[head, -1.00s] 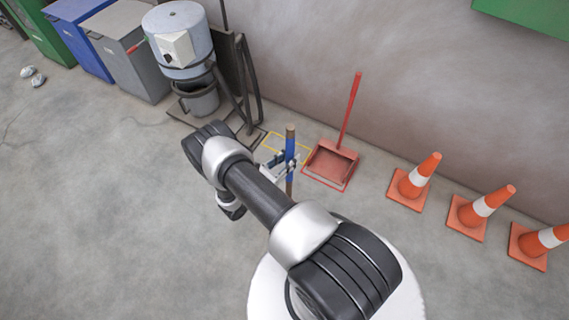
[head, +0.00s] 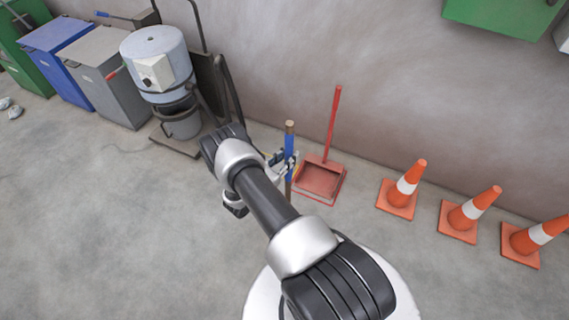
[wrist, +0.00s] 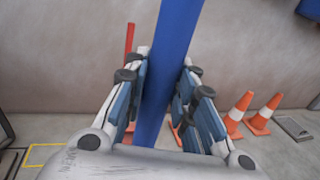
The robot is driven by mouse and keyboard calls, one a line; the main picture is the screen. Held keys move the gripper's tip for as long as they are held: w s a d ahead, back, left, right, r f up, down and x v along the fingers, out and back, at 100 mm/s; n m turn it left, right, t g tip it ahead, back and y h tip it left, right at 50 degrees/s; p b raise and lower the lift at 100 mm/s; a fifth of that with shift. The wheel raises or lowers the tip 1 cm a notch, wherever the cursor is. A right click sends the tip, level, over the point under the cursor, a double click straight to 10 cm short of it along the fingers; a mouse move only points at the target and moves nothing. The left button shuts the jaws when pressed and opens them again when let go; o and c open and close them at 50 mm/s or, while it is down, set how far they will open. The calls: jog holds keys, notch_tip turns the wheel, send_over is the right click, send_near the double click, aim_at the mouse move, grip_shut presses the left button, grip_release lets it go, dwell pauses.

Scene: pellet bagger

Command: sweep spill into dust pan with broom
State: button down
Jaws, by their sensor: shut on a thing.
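My gripper (head: 282,165) is shut on the broom's handle, an upright pole with a blue sleeve (head: 289,147) and a brown top. In the wrist view the blue sleeve (wrist: 171,65) stands between the two fingers of my gripper (wrist: 166,92). The broom's head is hidden in both views. The red dust pan (head: 320,178) lies on the floor just right of the broom, with its long handle standing up by the wall. In the wrist view the red dust pan handle (wrist: 129,42) shows behind the left finger. I see no spill; my arm covers part of the floor.
Several orange cones, the nearest one (head: 402,190) among them, stand in a row right of the dust pan. The pellet bagger (head: 158,62) stands at the back left, beside grey (head: 103,85) and blue bins (head: 68,48).

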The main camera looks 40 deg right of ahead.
jog(key=shift+w+d+b, duration=1.4)
jog(key=shift+w+d, duration=0.45)
jog(key=shift+d, duration=3.65)
jog(key=shift+w+d+b, duration=1.35)
jog(key=shift+w+d, duration=0.5)
jog(key=shift+d, duration=3.65)
jog(key=s+a+r+p, duration=0.2)
jog(key=a+r+p, duration=0.3)
jog(key=p, duration=0.2)
jog(key=shift+a, duration=0.4)
jog(key=shift+w+a, duration=0.1)
